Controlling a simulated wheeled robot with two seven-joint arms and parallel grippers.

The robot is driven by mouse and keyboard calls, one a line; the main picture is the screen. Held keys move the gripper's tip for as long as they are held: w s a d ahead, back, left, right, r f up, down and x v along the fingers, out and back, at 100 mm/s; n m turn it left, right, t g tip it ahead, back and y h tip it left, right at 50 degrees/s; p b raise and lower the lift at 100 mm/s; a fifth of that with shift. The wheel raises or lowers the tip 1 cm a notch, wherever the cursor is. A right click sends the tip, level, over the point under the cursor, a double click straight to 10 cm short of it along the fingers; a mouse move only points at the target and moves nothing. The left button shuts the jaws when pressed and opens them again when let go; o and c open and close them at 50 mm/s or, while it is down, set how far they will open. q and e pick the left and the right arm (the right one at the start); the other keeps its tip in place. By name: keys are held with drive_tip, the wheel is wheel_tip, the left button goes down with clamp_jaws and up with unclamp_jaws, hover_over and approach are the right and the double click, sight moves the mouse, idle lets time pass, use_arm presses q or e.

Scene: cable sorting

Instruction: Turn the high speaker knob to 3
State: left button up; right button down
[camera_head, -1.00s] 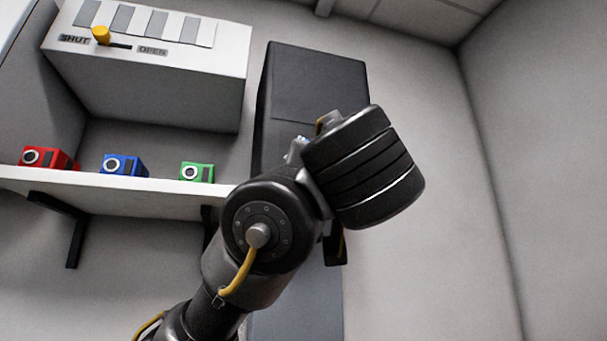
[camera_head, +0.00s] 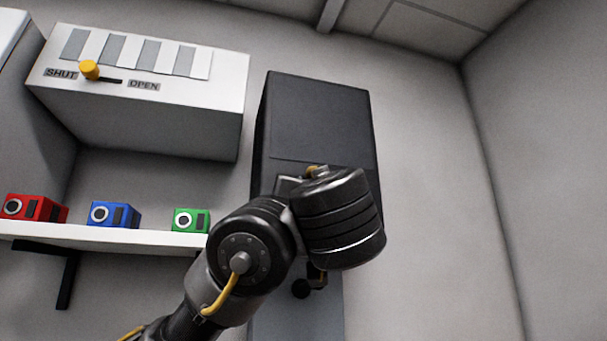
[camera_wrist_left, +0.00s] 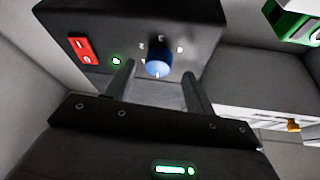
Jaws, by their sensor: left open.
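A blue knob (camera_wrist_left: 158,62) sits on the dark face of the speaker (camera_wrist_left: 205,30) in the left wrist view. Small white marks surround it, too small to read. My left gripper (camera_wrist_left: 158,72) is open, one finger on either side of the knob in the picture; I cannot tell whether they touch it. In the head view the tall dark speaker (camera_head: 315,115) stands against the wall right of the shelf. My left arm covers its lower part and hides the knob and the fingers. My right gripper is not in view.
A red switch (camera_wrist_left: 82,47) and a green light (camera_wrist_left: 116,61) are near the knob. A white shelf (camera_head: 110,235) holds red (camera_head: 35,208), blue (camera_head: 115,214) and green (camera_head: 192,219) boxes. Above is a white unit (camera_head: 140,105) with a yellow lever (camera_head: 89,69). Wall right of the speaker is clear.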

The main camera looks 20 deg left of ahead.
use_arm(q)
drive_tip(key=shift+p+x, duration=0.45)
drive_tip(key=shift+x, duration=0.75)
drive_tip(key=shift+c, duration=0.4)
